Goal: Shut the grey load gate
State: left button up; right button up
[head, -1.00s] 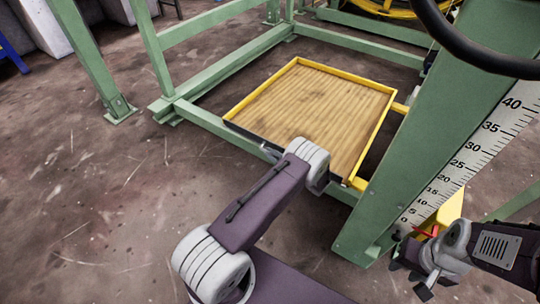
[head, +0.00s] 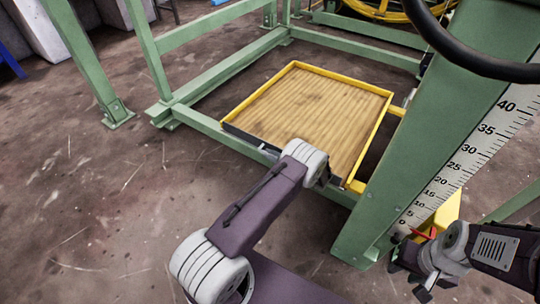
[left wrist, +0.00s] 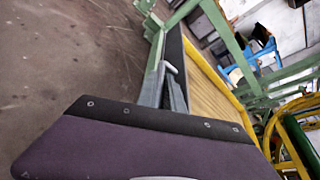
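The grey load gate (head: 245,139) shows as a dark grey strip along the near edge of the wooden, yellow-rimmed platform (head: 293,66). My left arm hides its right part. In the left wrist view the gate (left wrist: 177,94) runs beside the wooden floor, with a pale handle (left wrist: 170,68) at its far part. I cannot tell the gate's exact angle. My left gripper (head: 327,180) is near the gate's right end, mostly hidden behind its own wrist; its fingers cannot be made out. My right gripper (head: 410,279) is low at the right, open and empty, away from the gate.
A green frame surrounds the platform, with a thick green post (head: 410,150) and a numbered scale (head: 455,165) at the right. A black curved bar (head: 450,50) crosses the upper right. The concrete floor (head: 90,220) at the left is clear.

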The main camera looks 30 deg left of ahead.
pick_arm(q)
jog(key=shift+o, duration=0.4)
jog(key=shift+d, duration=0.1)
jog(key=p+v, duration=0.3)
jog(key=v, duration=0.6)
jog(key=shift+p, duration=0.4)
